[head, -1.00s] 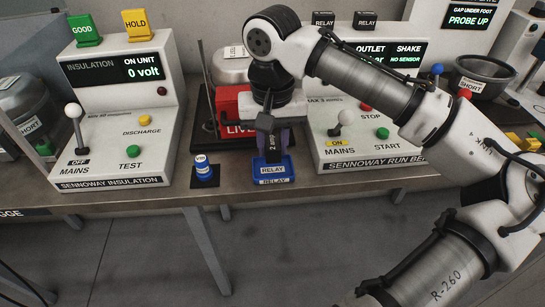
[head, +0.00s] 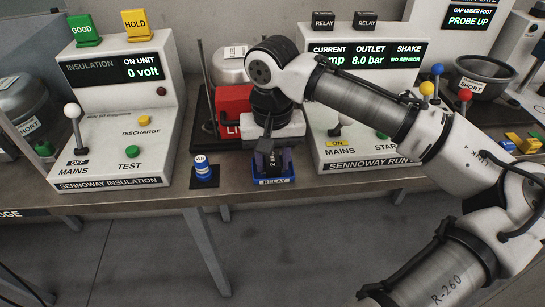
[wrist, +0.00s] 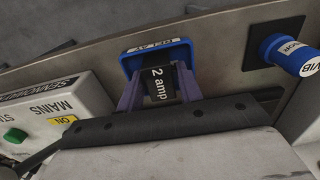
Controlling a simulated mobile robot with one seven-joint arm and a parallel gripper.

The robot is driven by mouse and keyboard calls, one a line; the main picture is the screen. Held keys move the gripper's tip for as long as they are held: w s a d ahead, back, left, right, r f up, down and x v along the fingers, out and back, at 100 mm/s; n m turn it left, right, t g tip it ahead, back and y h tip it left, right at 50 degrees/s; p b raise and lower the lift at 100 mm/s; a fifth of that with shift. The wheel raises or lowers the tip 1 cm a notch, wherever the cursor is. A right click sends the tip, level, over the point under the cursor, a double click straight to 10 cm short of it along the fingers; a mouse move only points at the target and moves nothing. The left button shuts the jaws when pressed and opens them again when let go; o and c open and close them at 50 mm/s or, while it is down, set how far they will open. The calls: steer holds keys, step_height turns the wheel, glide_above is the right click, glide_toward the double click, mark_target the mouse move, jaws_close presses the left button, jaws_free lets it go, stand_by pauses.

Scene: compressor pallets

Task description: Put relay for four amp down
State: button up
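A black relay marked "2 amp" (wrist: 159,84) is between the two purple fingers of my gripper (wrist: 160,88) in the wrist view. My gripper is shut on it. In the head view my gripper (head: 272,163) points down with the relay at the blue tray labelled RELAY (head: 274,182), at the bench's front edge. The tray (wrist: 158,52) is directly beyond the relay in the wrist view. The relay's lower end is hidden, so I cannot tell whether it touches the tray floor. I see no relay marked four amp.
Left of the tray stands a blue VIB sensor (head: 203,168) on a dark pad. The Sennoway run bench (head: 340,154) is close on the right, with two black RELAY pieces on top. The insulation tester (head: 112,130) is at left. A red box (head: 232,108) stands behind.

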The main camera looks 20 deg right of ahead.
mark_target(272, 158)
steer(key=shift+r, duration=0.1)
step_height(272, 158, up, 12)
steer(key=shift+p, duration=0.4)
stand_by(0.3)
